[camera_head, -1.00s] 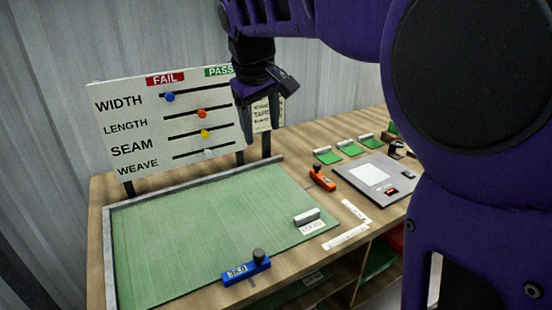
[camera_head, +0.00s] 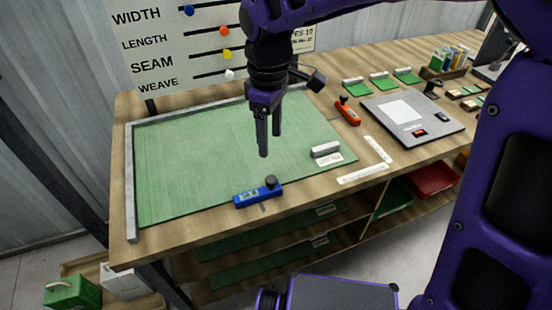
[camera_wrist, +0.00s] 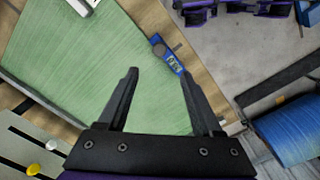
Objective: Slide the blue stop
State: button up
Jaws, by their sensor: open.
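The blue stop (camera_head: 258,194) is a blue block with a dark round knob and a small display. It sits at the front edge of the green sheet (camera_head: 190,170) on the bench. It also shows in the wrist view (camera_wrist: 168,56), beyond my fingertips and a little right of their middle. My gripper (camera_head: 269,145) points down above the green sheet, behind the stop and apart from it. In the wrist view my gripper (camera_wrist: 159,74) is open, with nothing between its fingers.
A grey bar (camera_head: 326,149) lies on the sheet's right part. An orange block (camera_head: 347,111) and a grey device (camera_head: 414,118) stand further right. The board with coloured sliders (camera_head: 180,55) rises behind. A raised metal rail (camera_head: 131,190) edges the sheet's left side.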

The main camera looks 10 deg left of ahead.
aim_at(271, 179)
notch_tip(271, 179, down, 13)
jog(key=shift+r+b, duration=0.2)
jog(key=shift+b, duration=0.75)
grip_shut()
dwell(0.7)
